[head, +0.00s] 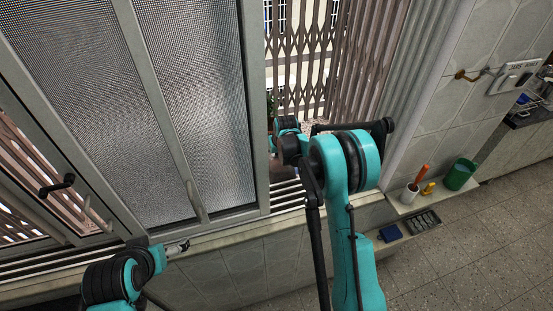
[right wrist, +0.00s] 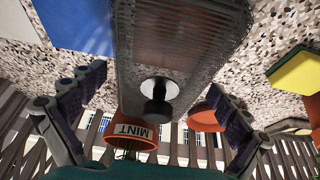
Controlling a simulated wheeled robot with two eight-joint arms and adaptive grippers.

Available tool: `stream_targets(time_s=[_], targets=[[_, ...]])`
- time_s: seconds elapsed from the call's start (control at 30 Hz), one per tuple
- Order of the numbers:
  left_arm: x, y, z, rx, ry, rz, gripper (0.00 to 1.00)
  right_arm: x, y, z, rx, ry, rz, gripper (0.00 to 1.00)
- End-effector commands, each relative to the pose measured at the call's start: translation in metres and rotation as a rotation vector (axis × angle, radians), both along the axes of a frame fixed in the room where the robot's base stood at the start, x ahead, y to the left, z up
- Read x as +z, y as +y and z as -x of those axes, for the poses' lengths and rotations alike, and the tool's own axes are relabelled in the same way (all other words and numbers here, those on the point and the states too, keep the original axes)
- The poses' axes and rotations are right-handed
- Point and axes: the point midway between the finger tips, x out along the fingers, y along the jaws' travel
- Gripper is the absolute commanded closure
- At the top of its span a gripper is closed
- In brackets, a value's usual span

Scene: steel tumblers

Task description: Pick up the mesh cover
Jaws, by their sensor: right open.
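The mesh cover (right wrist: 180,45) is a long grey see-through mesh shape with orange-brown stripes showing through it, in the right wrist view. A round knob (right wrist: 158,108), silver and dark, stands out from it toward the camera. My right gripper (right wrist: 157,90) is open, its two fingers apart on either side of the knob, with no visible contact. In the head view my right arm reaches into the window opening, and its links hide the right gripper and the cover. My left gripper (head: 180,248) is small at the lower left by the sill; its opening is unclear.
The right wrist view shows an upside-down MINT pot (right wrist: 137,138), another terracotta pot (right wrist: 207,117), a blue item (right wrist: 75,22) and a yellow-green sponge (right wrist: 296,75). A window frame (head: 257,100) stands left of my right arm. A green container (head: 460,174) is at right.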

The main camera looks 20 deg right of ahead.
Motion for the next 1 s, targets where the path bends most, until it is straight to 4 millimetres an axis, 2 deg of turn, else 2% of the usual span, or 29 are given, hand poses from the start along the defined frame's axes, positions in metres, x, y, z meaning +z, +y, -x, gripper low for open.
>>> stream_targets(time_s=[0.07,0.1,0.27,0.37,0.4,0.67,0.83,0.97,1.0], targets=[[0.000,0.000,0.000,0.000,0.000,0.000,0.07,0.000,0.000,0.000,0.000,0.000,0.000,0.00],[0.000,0.000,0.000,0.000,0.000,0.000,0.07,0.001,0.000,0.000,0.000,0.000,0.000,0.05],[0.000,0.000,0.000,0.000,0.000,0.000,0.07,0.001,0.000,0.000,0.000,0.000,0.000,0.46],[0.000,0.000,0.000,0.000,0.000,0.000,0.07,0.001,0.000,0.000,0.000,0.000,0.000,0.46],[0.000,0.000,0.000,0.000,0.000,0.000,0.07,0.001,0.000,0.000,0.000,0.000,0.000,0.51],[0.001,0.000,0.000,0.000,0.000,0.000,0.07,0.004,0.000,0.000,0.000,0.000,0.000,0.51],[0.005,0.000,0.000,0.000,0.000,0.000,0.07,0.022,0.000,0.000,0.000,0.000,0.000,0.51],[0.011,0.000,0.000,0.000,0.000,0.000,0.07,0.047,0.000,0.001,0.000,0.000,0.000,0.51],[0.011,0.000,0.000,0.000,0.000,0.000,0.07,0.050,-0.009,0.008,-0.003,0.000,0.000,0.51]])
